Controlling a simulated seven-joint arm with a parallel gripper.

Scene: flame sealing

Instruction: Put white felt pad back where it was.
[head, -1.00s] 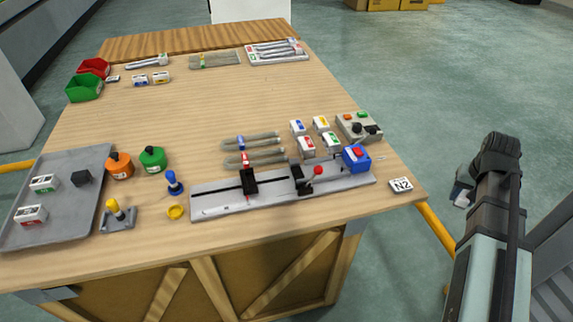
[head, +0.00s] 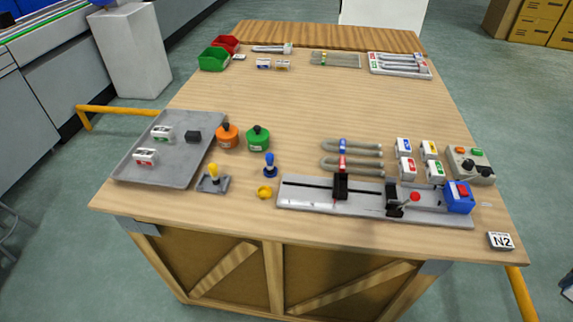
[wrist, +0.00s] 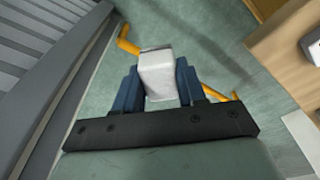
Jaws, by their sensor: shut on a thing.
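The white felt pad (wrist: 156,75) shows in the wrist view as a pale block between my gripper's two dark blue fingers. My gripper (wrist: 158,86) is shut on it, with a finger on each side. The green floor is behind the pad, and the table edge is to the right, so the pad is held off the table. In the head view only a small dark piece, perhaps of my gripper, shows at the right edge. Where the pad lay before is not shown.
A grey tray (head: 180,174) with labelled white boxes and a black block (head: 193,137) is at the table's left. Orange and green bottles (head: 258,139), a blue-handled stamp (head: 270,166) and a long metal rail fixture (head: 310,197) stand along the front. The middle is clear.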

